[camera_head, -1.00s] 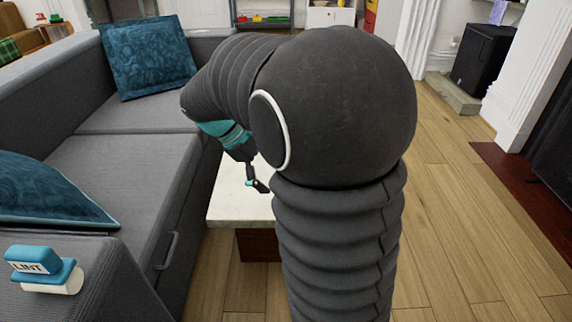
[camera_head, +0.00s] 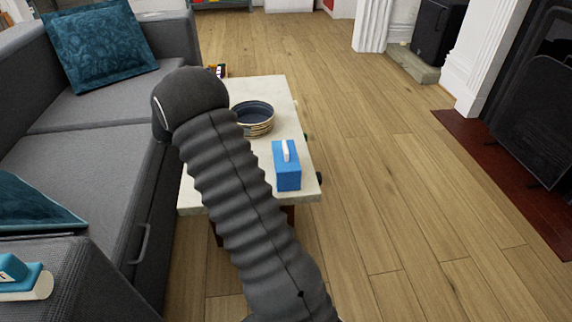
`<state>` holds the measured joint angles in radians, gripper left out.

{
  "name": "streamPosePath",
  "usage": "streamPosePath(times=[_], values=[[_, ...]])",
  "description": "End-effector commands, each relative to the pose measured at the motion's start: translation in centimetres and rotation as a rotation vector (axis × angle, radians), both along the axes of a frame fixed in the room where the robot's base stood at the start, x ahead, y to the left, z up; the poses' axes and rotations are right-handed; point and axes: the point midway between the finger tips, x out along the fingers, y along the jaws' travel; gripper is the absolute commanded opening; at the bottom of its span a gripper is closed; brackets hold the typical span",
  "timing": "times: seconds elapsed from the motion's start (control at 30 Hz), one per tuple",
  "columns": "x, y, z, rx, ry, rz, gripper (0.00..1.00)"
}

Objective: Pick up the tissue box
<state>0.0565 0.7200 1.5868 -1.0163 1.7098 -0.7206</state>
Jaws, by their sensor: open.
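The tissue box (camera_head: 287,173) is blue with a white tissue standing up from its top. It sits on the white-topped coffee table (camera_head: 306,186), near the front right corner. My arm rises from the bottom of the view and leans left, passing to the left of the box. My gripper is not in view; the end of my arm is hidden behind its own dark upper bend.
A dark round bowl (camera_head: 254,121) stands on the table behind the box. A grey sofa (camera_head: 82,182) with teal cushions runs along the left. A blue lint roller (camera_head: 20,278) lies on the sofa's arm. Wooden floor to the right is clear up to the fireplace.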

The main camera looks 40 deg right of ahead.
Motion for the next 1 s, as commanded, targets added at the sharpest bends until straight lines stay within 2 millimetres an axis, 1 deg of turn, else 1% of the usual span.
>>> streamPosePath(times=[0.03,0.1,0.3,0.63,0.9,1.0], values=[[-0.7,-0.9,-0.3,0.001,0.001,-0.004,1.00],[-1.3,-2.0,-0.7,0.000,0.001,-0.003,1.00],[-2.7,-4.4,-1.6,0.001,-0.001,-0.002,1.00],[-3.6,-5.9,-2.2,0.002,-0.001,-0.002,1.00],[-5.1,-9.0,-3.3,0.001,-0.001,-0.002,1.00],[-5.5,-9.5,-3.6,0.001,-0.002,-0.001,1.00]])
